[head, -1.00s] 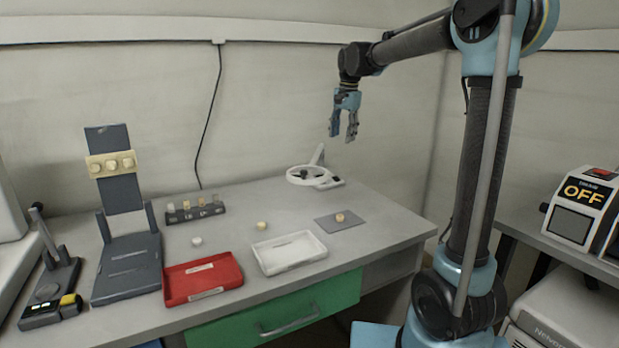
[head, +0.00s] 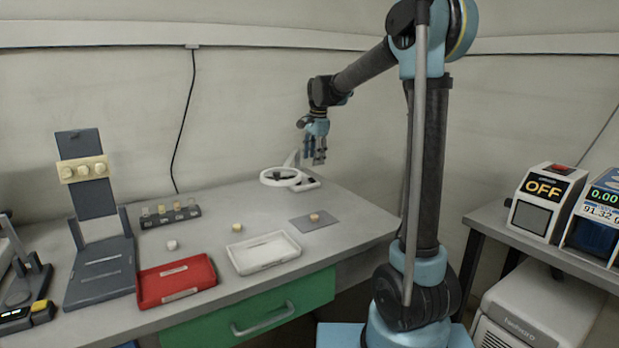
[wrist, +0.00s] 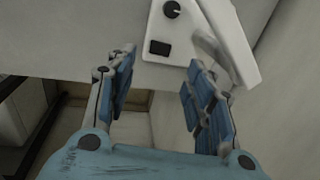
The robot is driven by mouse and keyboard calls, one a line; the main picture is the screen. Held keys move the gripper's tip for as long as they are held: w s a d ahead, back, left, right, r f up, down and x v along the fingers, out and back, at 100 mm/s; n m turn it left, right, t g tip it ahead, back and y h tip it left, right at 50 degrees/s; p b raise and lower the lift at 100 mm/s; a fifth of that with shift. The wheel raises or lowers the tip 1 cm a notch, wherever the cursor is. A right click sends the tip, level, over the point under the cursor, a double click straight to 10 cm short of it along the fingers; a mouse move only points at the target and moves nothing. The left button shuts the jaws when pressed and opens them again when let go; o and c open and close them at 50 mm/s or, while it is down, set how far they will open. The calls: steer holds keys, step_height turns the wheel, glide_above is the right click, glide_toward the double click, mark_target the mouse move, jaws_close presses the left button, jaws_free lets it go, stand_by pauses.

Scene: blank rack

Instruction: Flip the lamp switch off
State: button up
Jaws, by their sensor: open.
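The lamp (head: 281,178) is a white ring-shaped lamp with a small base at the back right of the grey bench. In the wrist view, its white base (wrist: 204,22) fills the top middle, with a round black knob (wrist: 172,9) and a black rocker switch (wrist: 159,47). I cannot tell which way the switch is set. My gripper (head: 317,161) hangs above and just right of the ring in the head view. In the wrist view, its blue fingers (wrist: 160,66) are apart with nothing between them, and the switch shows beyond the gap.
A red tray (head: 176,299), a white tray (head: 264,270) and a grey pad (head: 330,221) lie on the bench (head: 215,213). A dark stand (head: 100,276) is at the left. An OFF display box (head: 541,222) stands on the right table. The bench's back right is mostly clear.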

mark_target(312, 179)
steer(key=f, duration=0.5)
steer(key=w+f, duration=0.1)
steer(key=f, duration=0.2)
steer(key=shift+a+f, duration=0.15)
steer(key=shift+a, duration=0.2)
